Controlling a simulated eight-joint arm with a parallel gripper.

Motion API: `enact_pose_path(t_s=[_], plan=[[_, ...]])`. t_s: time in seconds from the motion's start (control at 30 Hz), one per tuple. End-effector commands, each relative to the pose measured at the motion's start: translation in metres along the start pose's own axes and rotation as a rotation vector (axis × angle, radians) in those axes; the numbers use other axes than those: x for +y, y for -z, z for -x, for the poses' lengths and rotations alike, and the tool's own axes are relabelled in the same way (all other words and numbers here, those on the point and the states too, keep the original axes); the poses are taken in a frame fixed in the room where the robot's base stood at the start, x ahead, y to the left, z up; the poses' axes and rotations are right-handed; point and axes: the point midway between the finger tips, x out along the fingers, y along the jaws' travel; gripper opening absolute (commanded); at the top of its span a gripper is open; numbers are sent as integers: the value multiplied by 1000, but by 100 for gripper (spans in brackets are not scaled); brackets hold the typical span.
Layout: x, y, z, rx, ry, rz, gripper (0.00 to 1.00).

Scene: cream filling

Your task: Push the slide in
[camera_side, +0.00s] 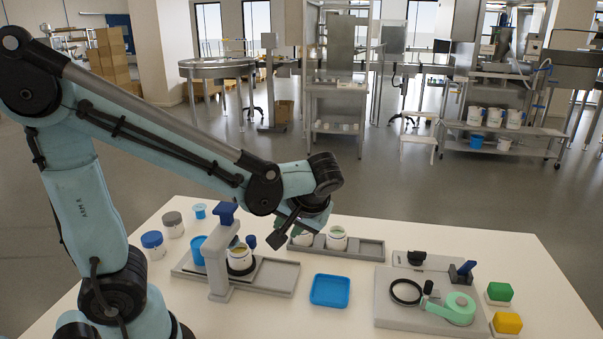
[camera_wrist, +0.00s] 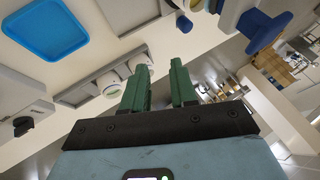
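The grey slide (camera_side: 282,277) lies under the filling station on the white table. A white jar (camera_side: 239,258) stands on it below the press with its blue handle (camera_side: 226,214). A small dark blue knob (camera_side: 251,241) stands just beside this jar. My gripper (camera_side: 288,232) hangs above the table, to the right of the press and near the front of the rear tray. In the wrist view its two green fingers (camera_wrist: 158,88) are apart with nothing held between them. The blue press handle also shows in the wrist view (camera_wrist: 264,30), to the right of the fingers.
A grey rear tray (camera_side: 368,248) holds two open jars (camera_side: 337,239). A blue square tray (camera_side: 330,290) lies in front. Lidded jars (camera_side: 153,244) stand left.

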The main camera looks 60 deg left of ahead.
Motion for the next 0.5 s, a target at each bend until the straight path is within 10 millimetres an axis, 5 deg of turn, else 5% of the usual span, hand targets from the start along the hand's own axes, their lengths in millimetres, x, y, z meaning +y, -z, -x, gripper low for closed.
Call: enact_pose_path(t_s=[0.17, 0.4, 0.5], plan=[[-12, 12, 23, 0, 0, 0, 53], [-30, 29, 55, 0, 0, -1, 53], [-37, 33, 47, -77, 2, 54, 53]])
